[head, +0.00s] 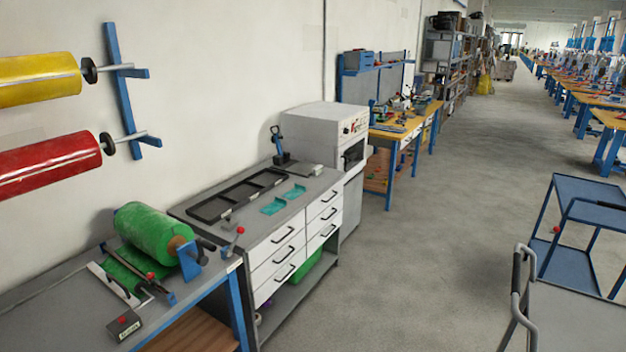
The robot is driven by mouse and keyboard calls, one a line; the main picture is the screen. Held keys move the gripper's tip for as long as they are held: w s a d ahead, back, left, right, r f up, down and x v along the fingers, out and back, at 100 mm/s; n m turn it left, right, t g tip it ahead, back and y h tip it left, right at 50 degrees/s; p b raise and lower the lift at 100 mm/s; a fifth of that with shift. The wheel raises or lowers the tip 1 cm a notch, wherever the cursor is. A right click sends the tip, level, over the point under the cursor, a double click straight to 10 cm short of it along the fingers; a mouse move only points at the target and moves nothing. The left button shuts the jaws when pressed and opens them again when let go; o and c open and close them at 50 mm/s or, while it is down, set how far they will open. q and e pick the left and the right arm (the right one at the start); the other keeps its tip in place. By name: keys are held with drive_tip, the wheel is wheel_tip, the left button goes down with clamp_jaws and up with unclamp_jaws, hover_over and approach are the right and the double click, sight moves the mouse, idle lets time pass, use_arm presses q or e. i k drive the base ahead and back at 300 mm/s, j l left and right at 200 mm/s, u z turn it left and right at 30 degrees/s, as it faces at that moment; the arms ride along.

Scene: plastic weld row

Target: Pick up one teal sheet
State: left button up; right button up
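Two small teal sheets lie on the grey top of the drawer workbench (230,233) in the head view. One teal sheet (273,206) lies nearer, and the other teal sheet (295,191) lies just behind it to the right. They look slightly curled at the edges and sit apart from each other. A black tray (206,211) with compartments lies to their left on the same top. Neither of my grippers shows in the head view.
A green roll (150,233) stands on the bench at the lower left. A white machine (318,124) stands beyond the drawers. Red (45,165) and yellow (38,78) rolls stick out from the wall. A grey cart (575,318) is at the lower right. The central floor is clear.

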sight(296, 192)
drive_tip(key=i+z, duration=0.15)
drive_tip(key=i, duration=0.4)
drive_tip(key=i+j+z, duration=0.15)
drive_tip(key=i, duration=0.35)
drive_tip(key=i+j+z, duration=0.1)
drive_tip(key=i, duration=0.45)
drive_tip(key=i+j+z, duration=0.15)
drive_tip(key=i, duration=0.4)
drive_tip(key=i+l, duration=0.15)
drive_tip(key=i, duration=0.55)
drive_tip(key=i+l+z, duration=0.1)
drive_tip(key=i, duration=0.6)
drive_tip(key=i+j+u, duration=0.1)
drive_tip(key=i+u, duration=0.25)
drive_tip(key=u, duration=0.15)
drive_tip(key=i+u, duration=0.3)
drive_tip(key=u, duration=0.2)
drive_tip(key=i+l+u, duration=0.25)
drive_tip(key=u, duration=0.2)
drive_tip(key=i, duration=0.05)
